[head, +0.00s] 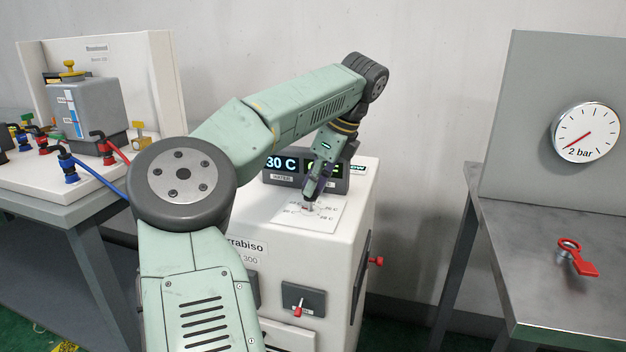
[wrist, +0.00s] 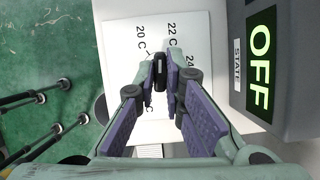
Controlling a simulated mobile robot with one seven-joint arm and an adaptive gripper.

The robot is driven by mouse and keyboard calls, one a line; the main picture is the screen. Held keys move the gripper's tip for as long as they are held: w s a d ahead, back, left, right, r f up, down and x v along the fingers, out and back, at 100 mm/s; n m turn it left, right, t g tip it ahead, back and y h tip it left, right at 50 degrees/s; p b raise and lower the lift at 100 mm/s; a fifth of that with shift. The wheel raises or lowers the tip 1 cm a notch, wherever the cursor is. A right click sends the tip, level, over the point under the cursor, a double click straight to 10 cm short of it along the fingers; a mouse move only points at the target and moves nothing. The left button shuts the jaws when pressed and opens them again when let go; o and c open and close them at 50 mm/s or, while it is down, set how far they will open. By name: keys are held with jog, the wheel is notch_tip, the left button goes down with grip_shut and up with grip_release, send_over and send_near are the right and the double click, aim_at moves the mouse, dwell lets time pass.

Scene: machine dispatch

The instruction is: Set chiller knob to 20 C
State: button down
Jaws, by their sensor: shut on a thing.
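The chiller (head: 335,262) is a white cabinet with a white dial plate (head: 322,221) on its top. My gripper (head: 311,198) points down at the plate and is shut on the chiller knob. In the wrist view, the dark knob (wrist: 160,73) sits between the purple fingertips of my gripper (wrist: 161,82). The labels 20 C (wrist: 141,38), 22 C (wrist: 172,34) and part of 24 show around it. The fingers hide much of the knob and dial, so I cannot tell where it points. The display (head: 283,164) reads 30 C above WATER.
The state display (wrist: 259,55) reads OFF and stands close beside my gripper. A red-handled valve (head: 375,261) sticks out of the chiller's right side. A grey table with a pressure gauge (head: 586,132) and red key-like handle (head: 578,258) stands right. A bench with hoses (head: 97,177) stands left.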

jog(key=n+p, duration=0.1)
jog(key=n+g, duration=0.1)
jog(key=n, duration=0.1)
jog(key=shift+w+d+r+n+p, duration=0.1)
jog(key=shift+w+r+n+p, duration=0.1)
jog(key=shift+n+p, duration=0.15)
jog(key=shift+f+n+g+p, duration=0.15)
jog(key=shift+n+g+p, duration=0.75)
jog(key=shift+n, duration=0.85)
jog(key=shift+w, duration=0.1)
jog(key=c, duration=1.7)
grip_release()
jog(key=shift+f, duration=0.15)
